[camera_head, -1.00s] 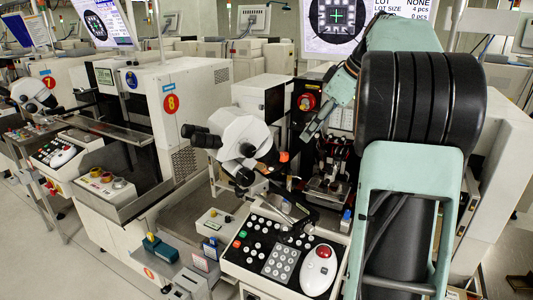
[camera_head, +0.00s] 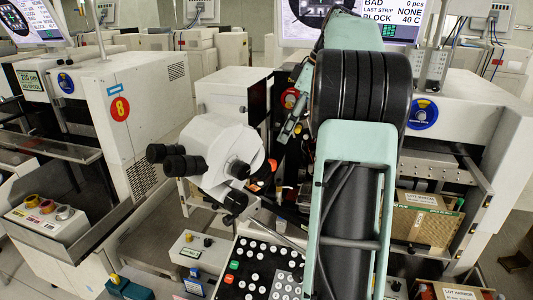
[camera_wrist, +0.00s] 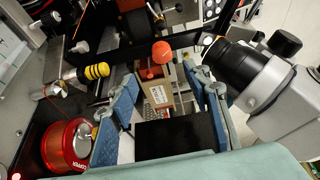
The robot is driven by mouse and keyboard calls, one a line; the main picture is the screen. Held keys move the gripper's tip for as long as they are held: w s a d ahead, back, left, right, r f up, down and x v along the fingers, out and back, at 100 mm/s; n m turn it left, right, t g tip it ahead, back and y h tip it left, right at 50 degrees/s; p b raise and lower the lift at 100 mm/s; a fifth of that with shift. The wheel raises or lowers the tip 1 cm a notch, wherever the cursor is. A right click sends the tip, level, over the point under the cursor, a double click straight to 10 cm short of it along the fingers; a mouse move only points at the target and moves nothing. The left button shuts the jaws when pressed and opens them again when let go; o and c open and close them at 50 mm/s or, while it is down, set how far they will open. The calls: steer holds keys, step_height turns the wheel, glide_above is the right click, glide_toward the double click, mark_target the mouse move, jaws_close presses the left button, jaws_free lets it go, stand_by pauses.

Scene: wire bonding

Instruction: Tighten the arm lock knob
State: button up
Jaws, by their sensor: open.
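My gripper (camera_wrist: 162,80) shows in the wrist view with two blue-grey fingers spread wide apart and nothing held between them. A round orange-red knob (camera_wrist: 162,52) on a short stem shows beyond the fingertips, between them in the picture; I cannot tell for certain that it is the arm lock knob. The white microscope (camera_wrist: 275,95) stands right of the fingers, with a black knob (camera_wrist: 285,42) on its side. In the head view, the microscope (camera_head: 215,145) is left of my arm, with an orange part (camera_head: 265,172) beside it. My fingertips are mostly hidden there.
A red spool (camera_wrist: 66,146) sits close to the left finger, and a yellow-and-black striped cylinder (camera_wrist: 92,72) is left of the fingertips. The control panel (camera_head: 255,270) lies below the microscope. A cardboard box (camera_head: 425,215) stands on the right.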

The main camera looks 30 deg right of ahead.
mark_target(273, 162)
steer(key=b+x, duration=0.1)
steer(key=x, duration=0.9)
steer(key=shift+a+f, duration=0.15)
steer(key=c, duration=1.2)
steer(key=shift+o, duration=0.2)
